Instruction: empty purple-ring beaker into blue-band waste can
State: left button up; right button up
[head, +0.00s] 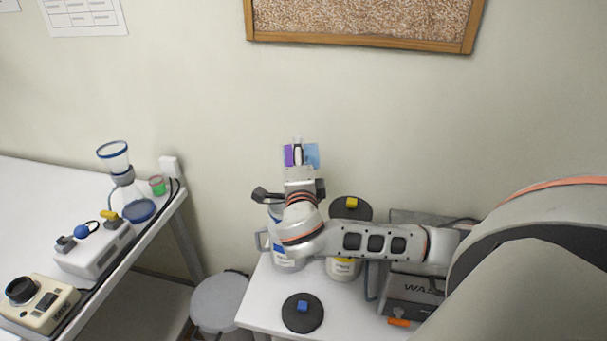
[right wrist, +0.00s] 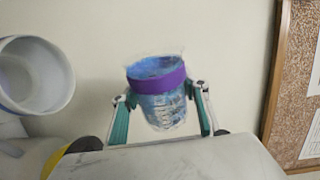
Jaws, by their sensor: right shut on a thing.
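My right gripper (head: 298,157) is shut on the purple-ring beaker (head: 312,156), high above the right table. The beaker is clear bluish with a purple band (right wrist: 157,82) near its mouth. In the head view it lies on its side, purple end to the left. The right wrist view shows it between the fingertips (right wrist: 160,112); I cannot tell how much liquid is inside. The blue-band waste can (head: 285,262) stands below, partly hidden by my right arm. Its open mouth shows in the right wrist view (right wrist: 35,75), apart from the beaker. My left gripper is out of view.
A dark lid with a blue knob (head: 302,313) lies on the right table. A yellow-band can (head: 343,268) with its lid on stands beside the blue-band can. A grey device (head: 410,292) is at right. A grey bin (head: 219,302) stands between the tables. The left table holds glassware and instruments.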

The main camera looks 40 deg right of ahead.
jog(key=m, duration=0.5)
jog(key=shift+r, duration=0.1)
jog(key=m, duration=0.5)
jog(key=shift+r, duration=0.2)
jog(key=m, duration=0.3)
jog(key=shift+r+m, duration=0.2)
jog(key=shift+m, duration=0.1)
jog(key=m, duration=0.5)
jog(key=shift+r+m, duration=0.2)
jog(key=shift+m, duration=0.1)
